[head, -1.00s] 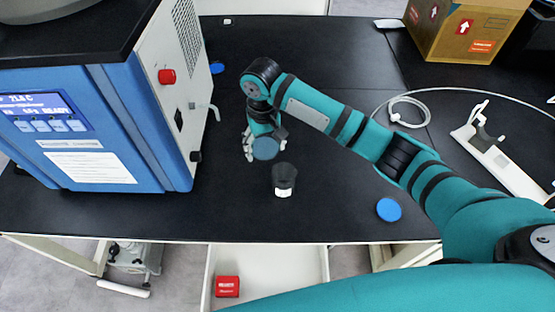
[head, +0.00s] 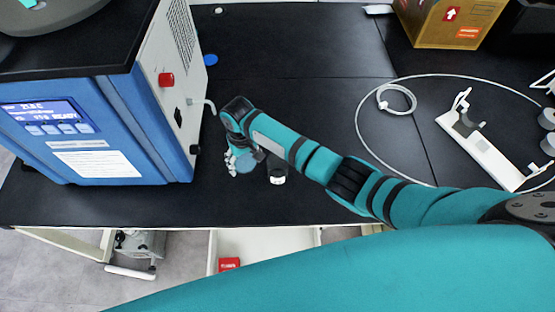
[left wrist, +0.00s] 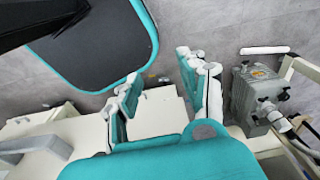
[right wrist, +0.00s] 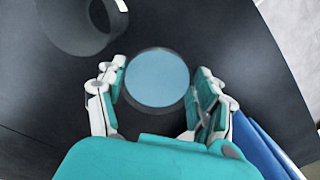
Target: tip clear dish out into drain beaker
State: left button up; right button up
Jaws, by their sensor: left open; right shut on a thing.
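The clear dish (right wrist: 157,78), round with a pale blue content or base, sits between the fingers of my right gripper (right wrist: 160,98), which is shut on it. In the head view the dish (head: 246,163) is just left of the drain beaker and apart from it. The drain beaker (head: 278,174) is dark and see-through with a white label. It stands upright on the black bench, its top partly hidden by my right arm. It also shows at the upper left of the right wrist view (right wrist: 75,30). My left gripper (left wrist: 162,78) is open and empty, away from the bench top.
The blue freeze dryer (head: 100,125) stands to the left, with a side spout (head: 208,104) near my right wrist. A blue cap (head: 211,60) lies behind. A white stand (head: 485,145) and a looped cable (head: 398,103) lie right. An open drawer holds a red box (head: 229,264).

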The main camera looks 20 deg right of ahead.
aim_at(251, 165)
jog(key=shift+s+d+r+y+p, duration=0.2)
jog(key=shift+d+r+y+p, duration=0.2)
jog(key=shift+d+r+p, duration=0.15)
jog(key=shift+s+d+r+y, duration=0.1)
jog(key=shift+d+r+y, duration=0.2)
jog(key=shift+y, duration=0.1)
jog(key=shift+r, duration=0.1)
jog(key=shift+t, duration=0.3)
jog(key=shift+s+d+r+y, duration=0.1)
jog(key=shift+d+y, duration=0.4)
jog(key=shift+s+d+r+y, duration=0.1)
jog(key=shift+s+d+y, duration=0.05)
jog(key=shift+d+y, duration=0.3)
